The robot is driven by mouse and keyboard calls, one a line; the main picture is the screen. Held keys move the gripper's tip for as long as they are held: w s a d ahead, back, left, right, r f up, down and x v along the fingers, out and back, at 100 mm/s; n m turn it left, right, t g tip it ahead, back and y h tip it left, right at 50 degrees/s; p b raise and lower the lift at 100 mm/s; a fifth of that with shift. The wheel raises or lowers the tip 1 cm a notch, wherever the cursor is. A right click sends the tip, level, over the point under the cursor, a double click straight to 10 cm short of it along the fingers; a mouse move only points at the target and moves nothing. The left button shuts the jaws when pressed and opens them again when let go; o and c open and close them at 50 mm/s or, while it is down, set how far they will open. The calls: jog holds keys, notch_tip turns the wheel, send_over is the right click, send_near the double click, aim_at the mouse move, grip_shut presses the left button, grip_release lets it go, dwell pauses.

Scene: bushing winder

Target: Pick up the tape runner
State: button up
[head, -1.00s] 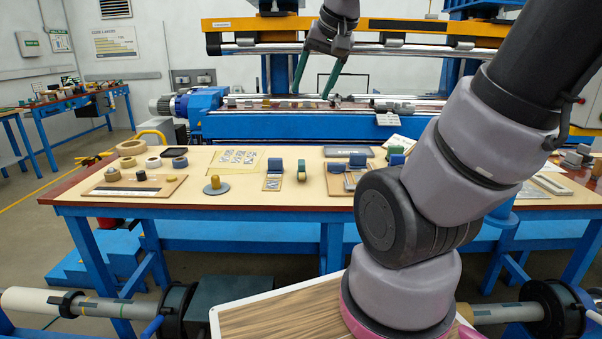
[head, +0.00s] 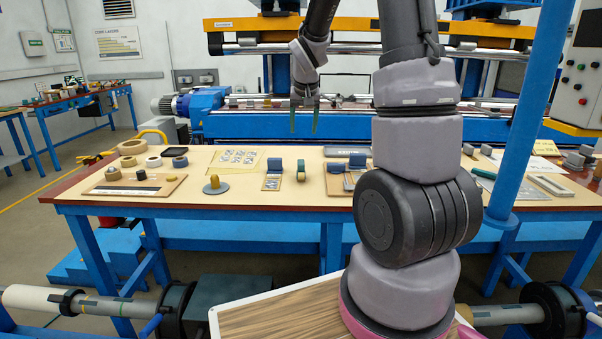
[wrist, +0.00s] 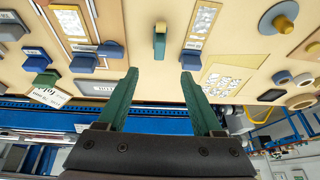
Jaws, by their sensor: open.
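A small dark-green and yellow piece, which looks like the tape runner (head: 300,171), stands on the tan top of the workbench (head: 330,205), right of a blue block on a card. In the wrist view the tape runner (wrist: 159,41) stands upright just beyond the fingertips, centred between them. My gripper (head: 304,126) hangs above the far side of the bench, fingers pointing down. In the wrist view my gripper (wrist: 158,72) has its two green fingers spread wide, with nothing between them. It is apart from the tape runner.
A blue block (head: 275,165) is close left of the tape runner, and more blue blocks (head: 357,161) are to its right. A grey disc with a yellow knob (head: 215,186) and tape rolls (head: 131,147) are further left. The blue winding machine (head: 290,125) runs behind the bench.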

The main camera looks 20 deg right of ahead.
send_near(301, 162)
jog(key=x, duration=0.5)
jog(key=shift+w+d+f, duration=0.1)
jog(key=shift+d+f, duration=0.05)
jog(key=shift+f, duration=0.1)
jog(key=shift+x, duration=2.65)
grip_shut()
